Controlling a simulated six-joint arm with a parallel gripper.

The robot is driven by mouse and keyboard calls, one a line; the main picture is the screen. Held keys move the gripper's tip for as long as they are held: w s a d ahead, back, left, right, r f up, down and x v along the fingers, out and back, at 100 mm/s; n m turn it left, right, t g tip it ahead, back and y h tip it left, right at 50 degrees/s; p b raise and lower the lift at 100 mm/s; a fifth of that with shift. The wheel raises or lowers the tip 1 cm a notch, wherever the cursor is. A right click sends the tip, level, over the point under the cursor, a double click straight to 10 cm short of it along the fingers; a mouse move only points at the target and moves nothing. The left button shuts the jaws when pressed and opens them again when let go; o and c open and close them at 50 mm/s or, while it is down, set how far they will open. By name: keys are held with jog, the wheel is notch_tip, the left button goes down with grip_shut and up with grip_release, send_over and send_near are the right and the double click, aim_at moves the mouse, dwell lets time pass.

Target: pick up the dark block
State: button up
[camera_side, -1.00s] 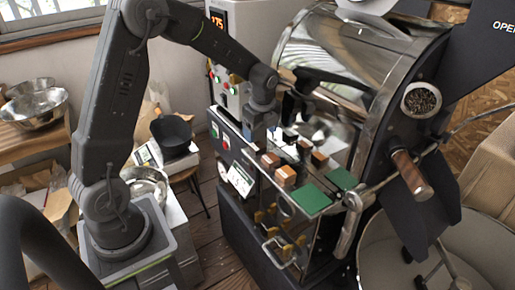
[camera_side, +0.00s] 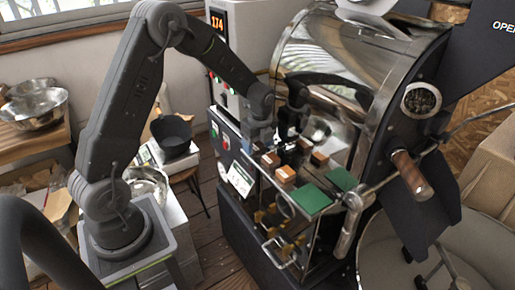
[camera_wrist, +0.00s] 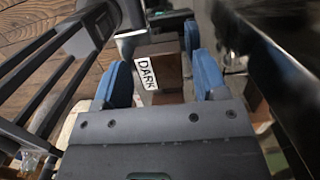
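The dark block is brown wood with a white label reading DARK; in the wrist view the block (camera_wrist: 169,70) lies between the blue fingers of my gripper (camera_wrist: 160,84). The fingers are apart, one on each side, with a visible gap on the right; whether the left finger touches the block I cannot tell. In the side view my gripper (camera_side: 270,150) points down at the front shelf of the roaster, right over a brown block (camera_side: 270,160) that seems to be this one. The fingertips are small and partly hidden there.
Other wooden blocks stand close by, one in front (camera_side: 285,175) and one to the right (camera_side: 319,159). Two green squares, one nearer (camera_side: 311,198) and one farther (camera_side: 341,180), lie to the right. The roaster's shiny drum (camera_side: 330,55) rises just behind.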

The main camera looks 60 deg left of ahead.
jog(key=c, duration=0.8)
jog(key=shift+r, duration=0.1)
